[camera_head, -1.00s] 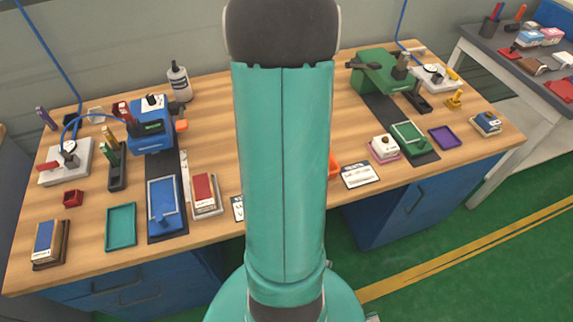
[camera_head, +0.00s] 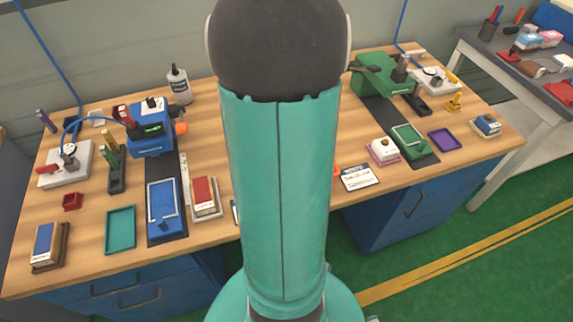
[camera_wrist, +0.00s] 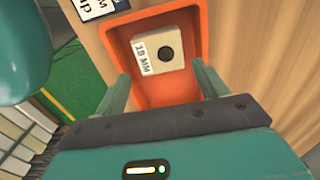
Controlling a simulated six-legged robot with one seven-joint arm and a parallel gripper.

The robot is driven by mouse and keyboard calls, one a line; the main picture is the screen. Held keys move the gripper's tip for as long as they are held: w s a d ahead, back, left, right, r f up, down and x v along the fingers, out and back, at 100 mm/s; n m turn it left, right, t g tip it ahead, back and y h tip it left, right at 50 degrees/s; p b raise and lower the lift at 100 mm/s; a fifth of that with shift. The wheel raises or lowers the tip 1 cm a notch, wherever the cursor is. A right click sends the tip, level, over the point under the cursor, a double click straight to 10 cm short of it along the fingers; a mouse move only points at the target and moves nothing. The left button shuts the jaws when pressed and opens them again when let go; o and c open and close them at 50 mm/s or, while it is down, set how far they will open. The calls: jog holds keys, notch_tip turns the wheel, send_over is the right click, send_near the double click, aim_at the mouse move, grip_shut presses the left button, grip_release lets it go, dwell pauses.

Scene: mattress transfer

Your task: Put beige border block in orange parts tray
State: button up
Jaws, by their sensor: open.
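The beige block (camera_wrist: 159,53), with a "10 MM" label and a dark round hole or spot on top, lies inside the orange parts tray (camera_wrist: 125,57) in the wrist view. My gripper (camera_wrist: 161,84) is open, its two fingers apart over the near part of the tray. The block is beyond the fingertips and not between the pads. In the head view only a sliver of the orange tray (camera_head: 336,171) shows beside my arm. The block and my gripper are hidden there behind my arm.
A white label card (camera_head: 360,177) lies right of my arm near the bench's front edge. A pink-based block (camera_head: 383,151) and a green vise (camera_head: 378,76) stand farther right.

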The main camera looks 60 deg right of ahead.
notch_tip(320, 180, up, 6)
jog(key=w+a+r+n+t+h, duration=0.1)
jog(key=w+a+r+n, duration=0.35)
jog(key=a+n, duration=0.2)
jog(key=w+a+r+n+t, duration=0.1)
jog(key=w+a+r+n, duration=0.2)
jog(key=w+a+n, duration=0.4)
jog(key=s+a+r+n+t, duration=0.1)
jog(key=a+r+n, duration=0.2)
jog(key=a+n, duration=0.3)
jog(key=s+a+r+n+t+y, duration=0.1)
jog(key=a+n, duration=0.6)
jog(key=a, duration=0.8)
notch_tip(320, 180, up, 3)
jog(key=shift+a+f+t, duration=0.1)
jog(key=shift+a+t, duration=0.15)
jog(key=shift+t, duration=0.55)
jog(key=shift+n, duration=0.25)
